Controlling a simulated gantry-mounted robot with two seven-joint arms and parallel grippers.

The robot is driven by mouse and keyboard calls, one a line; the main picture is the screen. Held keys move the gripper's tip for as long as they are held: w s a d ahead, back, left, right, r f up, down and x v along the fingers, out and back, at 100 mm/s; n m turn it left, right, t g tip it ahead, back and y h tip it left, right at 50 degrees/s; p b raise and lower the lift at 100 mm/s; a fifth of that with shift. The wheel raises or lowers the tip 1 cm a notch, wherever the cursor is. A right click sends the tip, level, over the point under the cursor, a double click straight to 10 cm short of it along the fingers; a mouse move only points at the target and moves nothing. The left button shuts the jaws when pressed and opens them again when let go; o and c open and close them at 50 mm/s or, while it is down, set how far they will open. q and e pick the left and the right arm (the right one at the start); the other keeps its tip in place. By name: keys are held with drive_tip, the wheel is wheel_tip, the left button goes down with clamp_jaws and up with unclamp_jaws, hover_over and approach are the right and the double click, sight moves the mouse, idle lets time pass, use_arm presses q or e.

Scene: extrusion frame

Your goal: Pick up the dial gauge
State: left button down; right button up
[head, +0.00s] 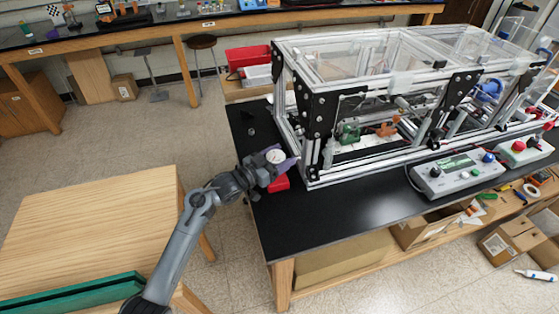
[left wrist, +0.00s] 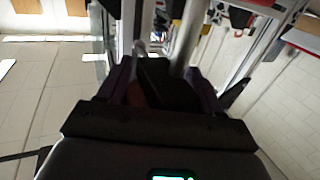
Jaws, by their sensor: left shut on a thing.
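The dial gauge (head: 274,155) shows its round white face in the head view, at the left end of the black workbench beside the aluminium frame. My left gripper (head: 280,162), with purple fingers, is shut on it. In the left wrist view the two purple fingers of my left gripper (left wrist: 162,85) flank a dark body, probably the gauge; that picture is too dark to show its face. I cannot tell whether the gauge is clear of the bench. My right gripper is not in view.
A red object (head: 279,184) lies on the black workbench (head: 350,212) just below my left gripper. The aluminium extrusion frame (head: 312,182) stands close to the right. A grey control box (head: 455,178) is further right. The bench's front middle is clear.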

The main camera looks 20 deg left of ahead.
use_arm(q)
wheel_tip(320, 180, up, 27)
drive_tip(key=p, duration=0.4)
drive_tip(key=b, duration=0.3)
hover_over(281, 153)
drive_tip(key=w+a, duration=0.1)
wheel_tip(281, 153, down, 11)
drive_tip(key=f+b, duration=0.1)
drive_tip(key=f, duration=0.3)
drive_tip(key=f+b, duration=0.1)
drive_tip(key=f, duration=0.3)
drive_tip(key=f+b, duration=0.1)
drive_tip(key=f, duration=0.3)
drive_tip(key=shift+s+d+f, duration=0.2)
drive_tip(key=shift+s+d, duration=0.05)
drive_tip(key=shift+s, duration=0.15)
drive_tip(key=shift+s+d+f, duration=0.15)
drive_tip(key=shift+d+f, duration=0.05)
drive_tip(key=shift+f, duration=0.1)
drive_tip(key=shift+r+p, duration=0.1)
drive_tip(key=shift+p, duration=0.2)
drive_tip(key=shift+d+f+b, duration=0.2)
drive_tip(key=shift+f+b, duration=0.6)
drive_tip(key=shift+f, duration=0.65)
